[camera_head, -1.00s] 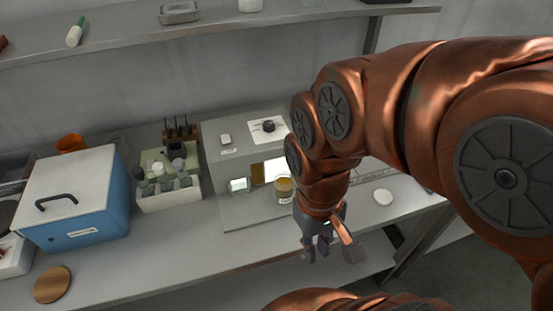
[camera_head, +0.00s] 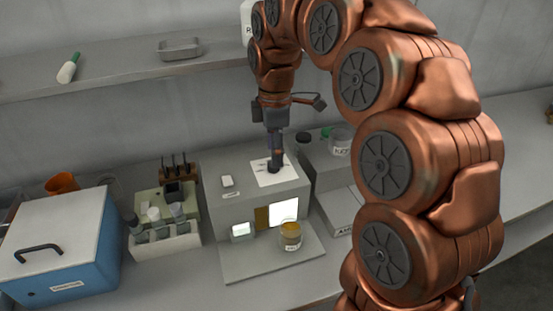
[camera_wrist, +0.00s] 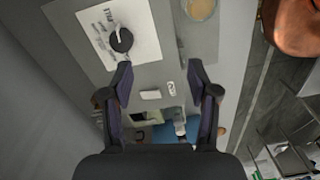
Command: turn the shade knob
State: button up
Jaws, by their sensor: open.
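The shade knob (camera_wrist: 121,40) is a round dark knob with a pointer, on a white printed label (camera_wrist: 100,32) on top of a grey box (camera_head: 218,209). In the wrist view it lies up and left, just past the left fingertip and outside the gap between the fingers. My gripper (camera_wrist: 160,72) is open and empty, with its fingers apart. In the head view my gripper (camera_head: 275,158) points down over the label and mostly hides the knob. I cannot tell whether a finger touches the knob.
A small white block (camera_head: 227,181) sits on the box top, left of the label. A jar with amber contents (camera_head: 290,236) stands in front of the bright window (camera_head: 284,213). A blue case (camera_head: 62,250) and a bottle rack (camera_head: 165,240) stand left. A shelf (camera_head: 110,80) runs behind.

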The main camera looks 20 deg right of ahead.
jog(key=w, duration=0.1)
jog(key=w+n, duration=0.1)
jog(key=w, duration=0.1)
jog(key=w+n, duration=0.1)
jog(key=w, duration=0.1)
jog(key=shift+d, duration=0.4)
jog(key=shift+w+d+f, duration=0.1)
jog(key=shift+w+f, duration=0.1)
jog(key=shift+w, duration=0.05)
jog(key=shift+d+f, duration=0.15)
jog(key=shift+f, duration=0.4)
jog(key=shift+f+p, duration=0.95)
jog(key=shift+f, duration=2.3)
jog(key=shift+c, duration=0.3)
